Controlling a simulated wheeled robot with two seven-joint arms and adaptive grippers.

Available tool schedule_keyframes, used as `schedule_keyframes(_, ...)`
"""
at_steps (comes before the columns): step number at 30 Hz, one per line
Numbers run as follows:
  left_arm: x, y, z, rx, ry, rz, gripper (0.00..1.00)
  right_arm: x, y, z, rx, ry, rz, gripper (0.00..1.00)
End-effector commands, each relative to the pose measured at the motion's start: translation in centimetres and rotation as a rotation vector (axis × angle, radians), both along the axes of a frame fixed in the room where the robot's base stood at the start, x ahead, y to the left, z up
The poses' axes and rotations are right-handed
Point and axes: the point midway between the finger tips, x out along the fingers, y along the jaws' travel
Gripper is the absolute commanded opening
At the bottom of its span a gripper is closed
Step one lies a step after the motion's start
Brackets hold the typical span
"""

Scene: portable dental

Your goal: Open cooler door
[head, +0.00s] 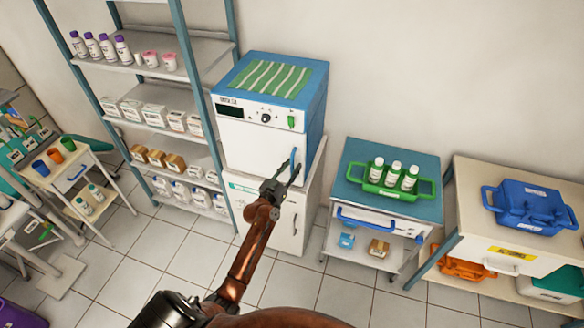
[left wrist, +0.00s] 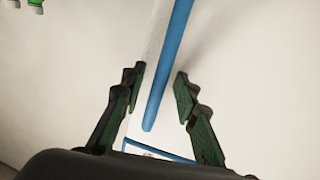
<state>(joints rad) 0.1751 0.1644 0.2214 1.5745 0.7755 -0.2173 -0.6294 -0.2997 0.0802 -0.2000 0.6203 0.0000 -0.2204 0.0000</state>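The cooler (head: 268,110) is a white box with a blue top and blue sides, standing on a white cabinet. Its white door (head: 245,145) looks shut. A blue vertical handle (head: 294,160) is at the door's right edge. My left gripper (head: 282,175) is at the handle's lower part. In the left wrist view the handle (left wrist: 165,75) runs between the two spread fingers of my left gripper (left wrist: 160,83). A gap shows between the handle and the right finger; contact with the left finger is unclear. My right gripper is out of view.
A green striped cloth (head: 268,78) lies on the cooler. A shelf rack (head: 190,70) with bottles and boxes stands close on the left. A cart (head: 410,205) with a green bottle carrier (head: 425,187) stands to the right. Tiled floor (head: 165,240) is clear in front.

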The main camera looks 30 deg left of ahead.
Motion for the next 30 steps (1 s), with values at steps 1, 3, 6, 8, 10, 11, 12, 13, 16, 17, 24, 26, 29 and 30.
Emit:
schedule_keyframes(1,0.15,0.04,-0.02,0.000,0.000,0.000,0.28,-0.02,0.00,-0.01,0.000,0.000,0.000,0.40)
schedule_keyframes(3,0.23,0.04,-0.02,0.001,0.000,0.000,0.28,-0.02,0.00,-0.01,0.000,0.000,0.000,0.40)
schedule_keyframes(6,0.22,0.03,-0.01,0.001,0.000,0.000,0.28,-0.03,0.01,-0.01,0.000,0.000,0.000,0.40)
schedule_keyframes(8,0.22,0.03,-0.01,0.001,0.000,0.000,0.28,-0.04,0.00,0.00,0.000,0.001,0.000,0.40)
schedule_keyframes(10,0.21,0.03,-0.01,0.001,0.000,0.000,0.24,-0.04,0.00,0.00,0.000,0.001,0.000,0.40)
schedule_keyframes(11,0.21,0.03,-0.01,0.001,0.000,0.000,0.22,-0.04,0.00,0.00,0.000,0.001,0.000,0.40)
schedule_keyframes(12,0.21,0.03,-0.01,0.001,0.000,0.000,0.20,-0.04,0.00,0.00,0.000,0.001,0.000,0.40)
schedule_keyframes(13,0.21,0.03,-0.01,0.001,0.000,0.000,0.18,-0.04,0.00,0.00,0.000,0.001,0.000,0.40)
schedule_keyframes(16,0.20,0.02,-0.01,0.001,0.000,0.000,0.11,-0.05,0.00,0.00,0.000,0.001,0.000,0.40)
schedule_keyframes(17,0.20,0.02,-0.01,0.001,0.000,0.000,0.09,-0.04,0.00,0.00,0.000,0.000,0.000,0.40)
schedule_keyframes(24,0.19,0.05,-0.01,0.001,0.000,0.001,0.00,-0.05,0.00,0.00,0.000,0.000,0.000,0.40)
schedule_keyframes(26,0.19,0.05,-0.01,0.001,0.000,0.001,0.00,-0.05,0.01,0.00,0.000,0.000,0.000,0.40)
schedule_keyframes(29,0.19,0.06,-0.01,0.001,0.000,0.001,0.00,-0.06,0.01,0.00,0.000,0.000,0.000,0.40)
schedule_keyframes(30,0.19,0.07,-0.01,0.001,0.000,0.001,0.00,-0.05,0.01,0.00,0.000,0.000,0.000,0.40)
